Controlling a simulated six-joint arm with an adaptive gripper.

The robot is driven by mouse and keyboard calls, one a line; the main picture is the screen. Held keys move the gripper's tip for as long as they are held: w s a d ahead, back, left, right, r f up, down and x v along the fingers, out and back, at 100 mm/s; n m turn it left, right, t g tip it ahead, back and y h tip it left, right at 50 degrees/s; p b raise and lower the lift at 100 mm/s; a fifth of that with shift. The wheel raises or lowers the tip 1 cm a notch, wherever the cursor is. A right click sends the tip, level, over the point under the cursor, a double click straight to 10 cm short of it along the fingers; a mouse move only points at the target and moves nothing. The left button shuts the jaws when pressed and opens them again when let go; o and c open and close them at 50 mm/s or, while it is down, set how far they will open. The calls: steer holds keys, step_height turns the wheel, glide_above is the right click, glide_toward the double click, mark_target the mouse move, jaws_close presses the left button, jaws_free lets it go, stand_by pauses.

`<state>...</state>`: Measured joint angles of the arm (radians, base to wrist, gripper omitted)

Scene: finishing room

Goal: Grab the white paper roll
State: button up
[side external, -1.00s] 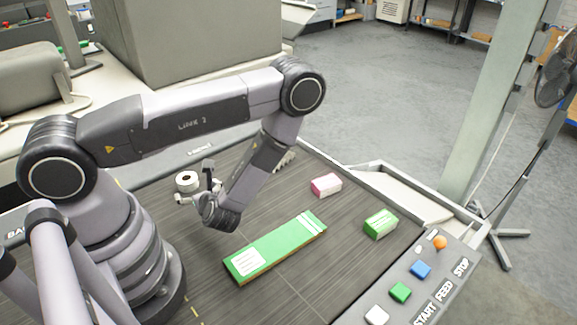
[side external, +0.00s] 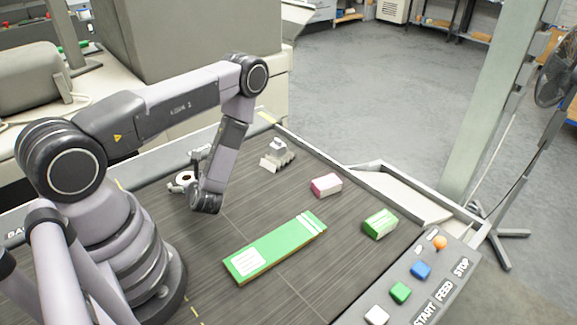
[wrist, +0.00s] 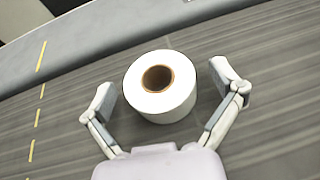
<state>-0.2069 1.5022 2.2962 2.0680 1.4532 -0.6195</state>
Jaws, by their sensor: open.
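The white paper roll (wrist: 176,103) has a brown core and stands on end on the dark surface. My gripper is open and empty; I cannot tell whether a finger touches the roll.
A long green box (side external: 275,248) lies in front of my gripper. A pink-and-white box (side external: 326,185), a green-and-white box (side external: 380,224) and a grey-white ridged object (side external: 277,157) stand to the right. A button panel (side external: 408,290) lines the front right edge. Bare surface separates them.

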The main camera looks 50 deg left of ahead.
steer(key=c, duration=1.3)
steer(key=shift+o, duration=0.2)
steer(key=shift+r, duration=0.15)
